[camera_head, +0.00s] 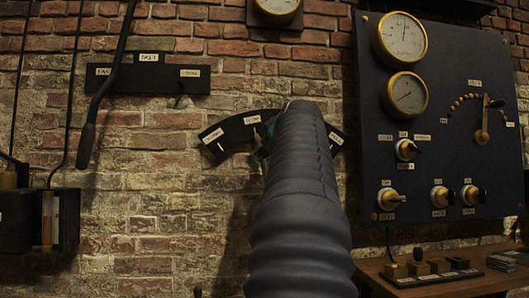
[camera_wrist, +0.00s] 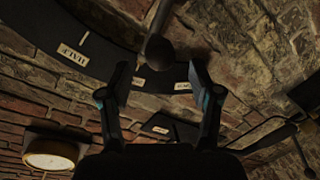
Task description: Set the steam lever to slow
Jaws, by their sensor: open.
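A dark curved plate (camera_head: 235,130) with white labels is fixed to the brick wall, partly hidden behind my arm in the head view. It also shows in the wrist view (camera_wrist: 100,60), where labels and pale tick marks sit on it. A lever with a dark round knob (camera_wrist: 158,52) crosses this plate in the wrist view. My gripper (camera_wrist: 157,68) is open, its two fingers on either side of the knob with visible gaps. I cannot tell how deep the knob sits between the fingertips. The lever is hidden by my arm in the head view, and the label it points to is unclear.
A dark panel (camera_head: 440,150) with gauges, knobs and a dial pointer (camera_head: 482,125) stands at right. A long dark lever (camera_head: 95,110) and a small labelled plate (camera_head: 150,80) are at upper left. A wooden bench (camera_head: 450,285) is at lower right.

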